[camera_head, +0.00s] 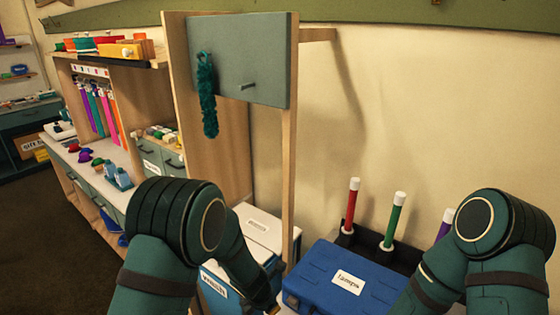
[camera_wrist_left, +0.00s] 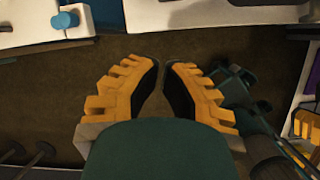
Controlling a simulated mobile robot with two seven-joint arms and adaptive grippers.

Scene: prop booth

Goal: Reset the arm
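My left arm (camera_head: 176,225) comes in from the lower left and bends down in front of the cabinets. Its gripper is mostly below the head view's bottom edge. In the left wrist view my left gripper (camera_wrist_left: 161,68) has yellow ribbed fingers with black pads. A narrow gap shows floor between the tips, and nothing is held. My right arm (camera_head: 492,235) is bent at the lower right, its gripper outside the head view. Yellow ribbed fingers at the right edge of the left wrist view look like my right gripper (camera_wrist_left: 306,125); their opening is unclear.
A blue case (camera_head: 325,285) labelled lamps stands between my arms. Behind it a dark rack (camera_head: 365,246) holds red, green and purple tubes. A white-lidded box (camera_head: 262,228) is close to my left forearm. A grey board (camera_head: 265,45) with teal garland stands above. Open floor (camera_head: 45,220) lies left.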

